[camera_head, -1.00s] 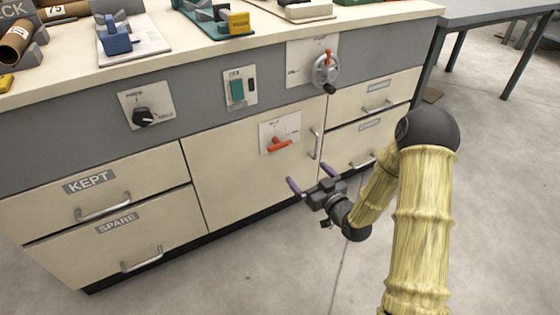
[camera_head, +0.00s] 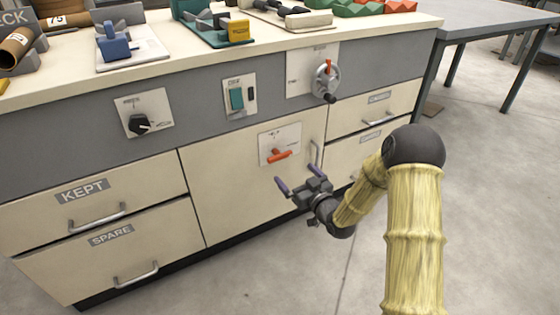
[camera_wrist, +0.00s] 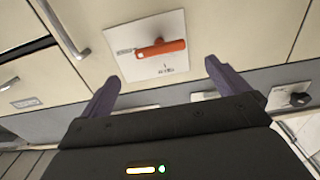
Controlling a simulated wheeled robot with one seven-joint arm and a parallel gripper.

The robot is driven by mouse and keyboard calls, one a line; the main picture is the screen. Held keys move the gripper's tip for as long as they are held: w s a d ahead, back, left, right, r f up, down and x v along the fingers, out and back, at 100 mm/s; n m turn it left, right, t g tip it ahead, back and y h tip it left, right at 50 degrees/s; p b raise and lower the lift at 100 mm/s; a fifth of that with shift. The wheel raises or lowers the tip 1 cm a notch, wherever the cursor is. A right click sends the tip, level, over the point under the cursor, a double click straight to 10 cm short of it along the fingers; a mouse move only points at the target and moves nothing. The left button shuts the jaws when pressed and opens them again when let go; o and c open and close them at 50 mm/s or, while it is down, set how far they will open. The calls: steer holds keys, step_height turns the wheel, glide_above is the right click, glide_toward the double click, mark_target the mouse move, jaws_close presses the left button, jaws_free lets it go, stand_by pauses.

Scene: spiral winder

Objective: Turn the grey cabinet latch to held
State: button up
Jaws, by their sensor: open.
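The latch (camera_head: 280,154) is an orange-red handle on a white plate on the cream cabinet door, lying roughly level. It also shows in the wrist view (camera_wrist: 162,48), where the plate has a small label beside the handle's left end and another below the handle; I cannot read them surely. My gripper (camera_head: 296,176) is open and empty, its purple fingers apart, just below and right of the latch in the head view. In the wrist view the gripper (camera_wrist: 162,74) has the latch beyond and between its fingertips, not touching as far as I can see.
A vertical door handle (camera_head: 314,154) is right of the latch plate. Above are a black knob (camera_head: 139,124), a green switch (camera_head: 237,98) and a grey crank wheel (camera_head: 326,82). Drawers with bar handles flank the door. The floor (camera_head: 300,280) in front is clear.

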mark_target(281, 158)
steer(key=b+x, duration=0.3)
steer(key=x, duration=0.6)
steer(key=shift+w+a+f+b, duration=0.15)
steer(key=shift+w+a+b, duration=0.05)
steer(key=shift+w+b, duration=0.2)
steer(key=shift+w+a, duration=0.3)
steer(key=shift+w, duration=0.1)
steer(key=c, duration=0.9)
steer(key=shift+o, duration=0.2)
